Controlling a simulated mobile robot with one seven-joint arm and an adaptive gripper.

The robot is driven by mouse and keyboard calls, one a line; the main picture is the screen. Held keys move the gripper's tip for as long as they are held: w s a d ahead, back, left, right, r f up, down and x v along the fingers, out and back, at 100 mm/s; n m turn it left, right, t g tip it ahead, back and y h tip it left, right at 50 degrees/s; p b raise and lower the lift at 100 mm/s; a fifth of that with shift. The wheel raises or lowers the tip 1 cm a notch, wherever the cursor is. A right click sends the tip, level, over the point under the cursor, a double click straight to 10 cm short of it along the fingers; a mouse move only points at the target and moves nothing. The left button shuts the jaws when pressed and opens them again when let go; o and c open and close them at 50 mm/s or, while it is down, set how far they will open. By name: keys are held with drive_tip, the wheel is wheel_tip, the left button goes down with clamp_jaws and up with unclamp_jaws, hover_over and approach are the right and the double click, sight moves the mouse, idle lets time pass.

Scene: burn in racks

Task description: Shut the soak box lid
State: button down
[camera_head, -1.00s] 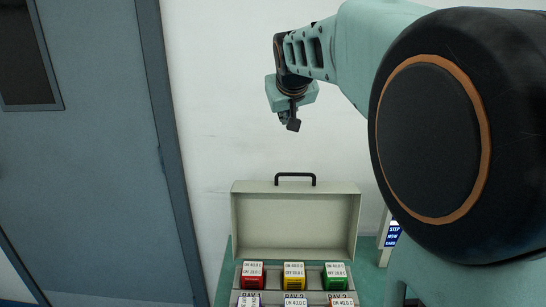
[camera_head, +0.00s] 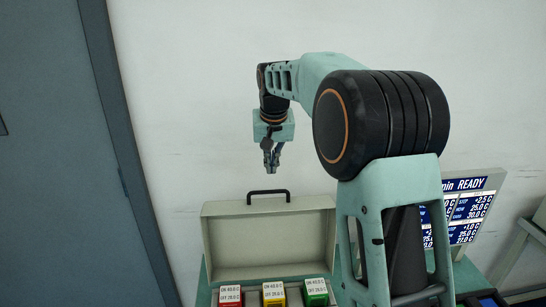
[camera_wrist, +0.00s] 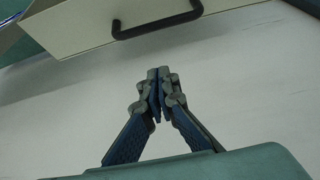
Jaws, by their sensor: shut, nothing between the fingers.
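The soak box lid (camera_head: 270,238) is a cream panel standing open and upright at the back of the soak box, with a black handle (camera_head: 268,192) on its top edge. Below it, in the box, red (camera_head: 230,297), yellow (camera_head: 273,293) and green (camera_head: 316,292) labelled blocks show in a row. My gripper (camera_head: 271,170) hangs pointing down above the handle, apart from it, shut and empty. In the wrist view my gripper's closed fingertips (camera_wrist: 158,74) show below the handle (camera_wrist: 157,22) and the lid's edge (camera_wrist: 75,32). The box's front is cut off.
A display panel (camera_head: 473,207) reading READY stands on the right, partly behind my arm. A white wall (camera_head: 190,120) is close behind the lid. A grey-blue door (camera_head: 50,170) is at the left.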

sight(272, 200)
drive_tip(key=f, duration=0.2)
drive_tip(key=s+f, duration=0.1)
drive_tip(key=f, duration=0.1)
drive_tip(key=shift+p, duration=0.3)
drive_tip(key=shift+s+f, duration=0.1)
drive_tip(key=shift+s, duration=0.65)
